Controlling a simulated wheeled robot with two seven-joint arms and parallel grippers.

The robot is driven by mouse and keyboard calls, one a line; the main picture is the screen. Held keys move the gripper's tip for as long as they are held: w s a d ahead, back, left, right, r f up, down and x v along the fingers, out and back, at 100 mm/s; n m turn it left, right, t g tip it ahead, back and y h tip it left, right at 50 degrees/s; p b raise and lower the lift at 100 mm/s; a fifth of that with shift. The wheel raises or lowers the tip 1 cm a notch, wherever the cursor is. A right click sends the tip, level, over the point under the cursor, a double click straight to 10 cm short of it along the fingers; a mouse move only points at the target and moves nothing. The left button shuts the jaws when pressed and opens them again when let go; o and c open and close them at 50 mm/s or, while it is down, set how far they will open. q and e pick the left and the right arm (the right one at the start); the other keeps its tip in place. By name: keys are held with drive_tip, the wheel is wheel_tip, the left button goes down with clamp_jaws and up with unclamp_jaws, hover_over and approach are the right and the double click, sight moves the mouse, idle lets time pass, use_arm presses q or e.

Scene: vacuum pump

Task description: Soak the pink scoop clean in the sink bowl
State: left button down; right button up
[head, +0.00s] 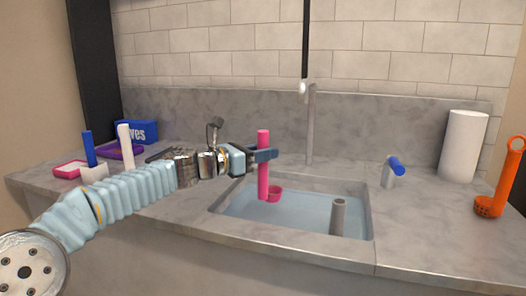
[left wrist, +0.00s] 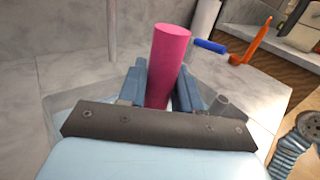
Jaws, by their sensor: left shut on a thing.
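The pink scoop (head: 263,172) is upright over the left side of the sink bowl (head: 228,201), with its cup end down at the water. I cannot tell how deep the cup sits in the water. My left gripper (head: 264,155) is shut on the scoop's handle near its upper part. In the left wrist view the pink handle (left wrist: 167,65) stands between the two blue fingers of the left gripper (left wrist: 160,88). The cup is hidden there. My right gripper is not in view in the head view.
A grey standpipe (head: 338,215) rises in the sink's right front. The faucet (head: 310,125) stands behind. A blue box (head: 136,131), trays and upright handles are left.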

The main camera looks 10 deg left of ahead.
sight(263, 134)
use_arm(q)
wheel_tip(263, 134, down, 8)
drive_tip(key=b, duration=0.6)
drive_tip(key=shift+f+b, duration=0.1)
drive_tip(key=shift+b, duration=0.25)
drive_tip(key=shift+f+b, duration=0.55)
drive_tip(key=shift+f, duration=0.1)
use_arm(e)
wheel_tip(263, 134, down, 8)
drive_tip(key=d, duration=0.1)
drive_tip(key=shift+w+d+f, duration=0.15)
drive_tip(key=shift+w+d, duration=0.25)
use_arm(q)
drive_tip(key=shift+r, duration=0.15)
idle(1.4)
wheel_tip(263, 134, up, 3)
drive_tip(key=p, duration=0.3)
wheel_tip(263, 134, up, 11)
drive_tip(key=p, duration=1)
drive_tip(key=shift+p, duration=0.35)
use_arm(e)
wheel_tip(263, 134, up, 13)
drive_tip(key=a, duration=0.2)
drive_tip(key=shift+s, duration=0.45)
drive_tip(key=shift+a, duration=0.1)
